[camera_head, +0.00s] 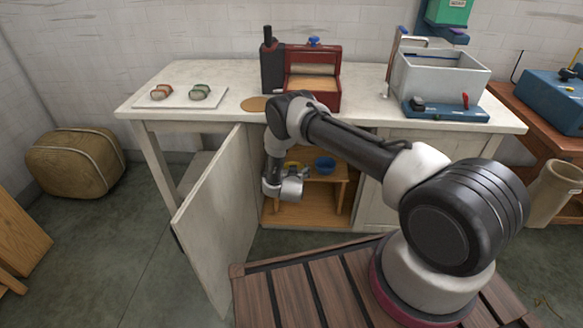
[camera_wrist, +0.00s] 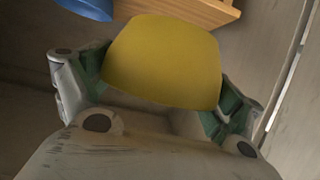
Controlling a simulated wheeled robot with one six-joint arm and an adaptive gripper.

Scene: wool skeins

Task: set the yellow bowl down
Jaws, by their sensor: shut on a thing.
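The yellow bowl (camera_wrist: 163,62) fills the middle of the wrist view, between the two green-padded fingers. My gripper (camera_wrist: 160,85) is shut on it. In the head view the yellow bowl (camera_head: 291,167) shows only as a small patch beside my gripper (camera_head: 292,178), at the open front of the cabinet. Most of it is hidden there by my arm. I cannot tell whether the bowl touches any surface beneath it.
A blue bowl (camera_head: 325,165) stands on a small wooden shelf (camera_head: 327,180) inside the cabinet, right of my gripper. The open cabinet door (camera_head: 218,215) stands close on the left. The cabinet floor (camera_head: 305,216) looks clear below the shelf.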

